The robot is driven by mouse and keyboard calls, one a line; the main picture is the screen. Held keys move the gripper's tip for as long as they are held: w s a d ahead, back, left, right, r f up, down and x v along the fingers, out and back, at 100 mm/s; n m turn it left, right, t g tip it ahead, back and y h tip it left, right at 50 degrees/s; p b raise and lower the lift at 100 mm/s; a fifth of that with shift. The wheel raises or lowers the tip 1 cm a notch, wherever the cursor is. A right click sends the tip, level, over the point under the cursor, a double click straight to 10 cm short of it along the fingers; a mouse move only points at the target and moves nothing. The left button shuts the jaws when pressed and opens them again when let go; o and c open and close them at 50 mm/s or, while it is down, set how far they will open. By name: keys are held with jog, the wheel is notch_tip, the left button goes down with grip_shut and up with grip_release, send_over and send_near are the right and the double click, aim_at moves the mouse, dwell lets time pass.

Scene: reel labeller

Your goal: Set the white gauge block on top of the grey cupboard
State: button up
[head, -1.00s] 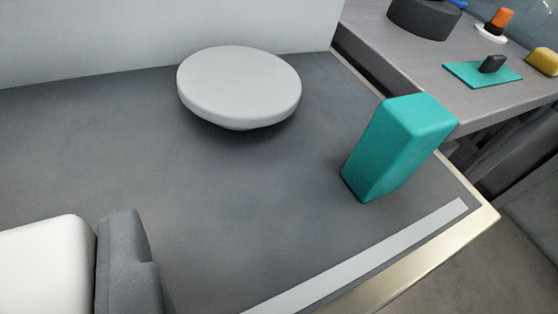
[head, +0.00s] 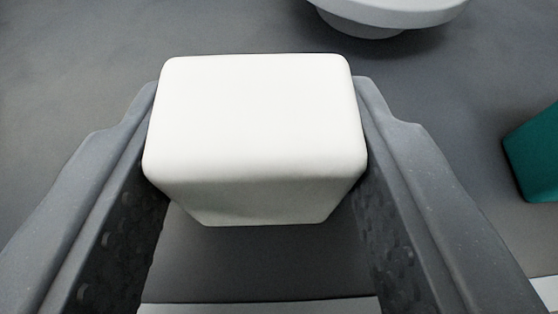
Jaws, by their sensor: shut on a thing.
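The white gauge block (head: 255,130) is in the middle of the head view, upright, with rounded edges. My gripper (head: 260,95) is shut on it, with one dark grey finger against its left side and one against its right. The block is over a dark grey flat top (head: 225,275). I cannot tell whether its underside touches this top. I also cannot tell from this close view whether the top belongs to the grey cupboard; no cupboard front or doors show.
A light grey round dish on a foot (head: 395,12) stands beyond the block, cut off by the upper edge. A teal block (head: 535,155) stands at the right edge. A pale strip (head: 260,312) runs along the bottom. The top left of the surface is clear.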

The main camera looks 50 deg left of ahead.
jog(key=shift+f, duration=0.25)
jog(key=o, duration=1)
jog(key=shift+b, duration=0.35)
jog(key=shift+s+f+p+v, duration=0.1)
jog(key=shift+p+v, duration=0.65)
jog(key=shift+v, duration=2.7)
jog(key=shift+s+f+p+v, duration=0.15)
jog(key=shift+p+v, duration=0.6)
jog(key=shift+v, duration=2.7)
